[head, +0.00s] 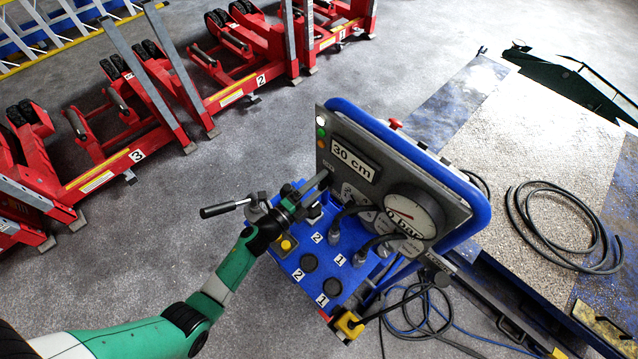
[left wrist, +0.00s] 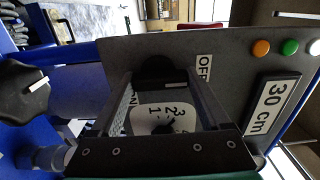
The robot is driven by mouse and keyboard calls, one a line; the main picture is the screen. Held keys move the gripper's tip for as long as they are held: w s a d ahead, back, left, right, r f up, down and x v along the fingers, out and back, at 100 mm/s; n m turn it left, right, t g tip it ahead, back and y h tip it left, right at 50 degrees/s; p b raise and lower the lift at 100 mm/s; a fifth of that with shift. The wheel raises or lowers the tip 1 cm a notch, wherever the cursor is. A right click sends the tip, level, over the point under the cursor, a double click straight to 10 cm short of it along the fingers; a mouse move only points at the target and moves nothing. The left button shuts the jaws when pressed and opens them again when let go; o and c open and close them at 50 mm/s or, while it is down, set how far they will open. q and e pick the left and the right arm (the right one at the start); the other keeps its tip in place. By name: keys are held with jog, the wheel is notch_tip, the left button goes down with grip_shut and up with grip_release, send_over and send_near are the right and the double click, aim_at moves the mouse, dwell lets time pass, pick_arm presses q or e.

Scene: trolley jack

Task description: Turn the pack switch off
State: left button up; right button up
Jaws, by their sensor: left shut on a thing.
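The control panel (head: 345,133) stands tilted on a blue console, with a "30 cm" display and a pressure gauge. My left gripper (head: 322,183) reaches the panel's lower left side. In the left wrist view my left gripper (left wrist: 160,88) is shut on a dark round knob, the pack switch (left wrist: 157,70), at the panel face. An "OFF" label (left wrist: 204,67) is beside the knob and part of an "ON" label shows on its other side. The fingers partly hide the knob, and its exact turn cannot be told. My right gripper is not in view.
A black-handled lever (head: 225,208) is close beside my left gripper. The blue console shelf (head: 345,277) holds a yellow button (head: 286,244), black knobs and hoses. Red jacks (head: 220,95) stand at the back left. A coiled black hose (head: 515,210) lies at the right.

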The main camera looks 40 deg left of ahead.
pick_arm(q)
jog(key=o, duration=1.2)
jog(key=shift+s, duration=0.1)
jog(key=shift+s, duration=0.4)
jog(key=s+p, duration=0.3)
jog(key=s, duration=0.7)
jog(key=shift+s, duration=0.35)
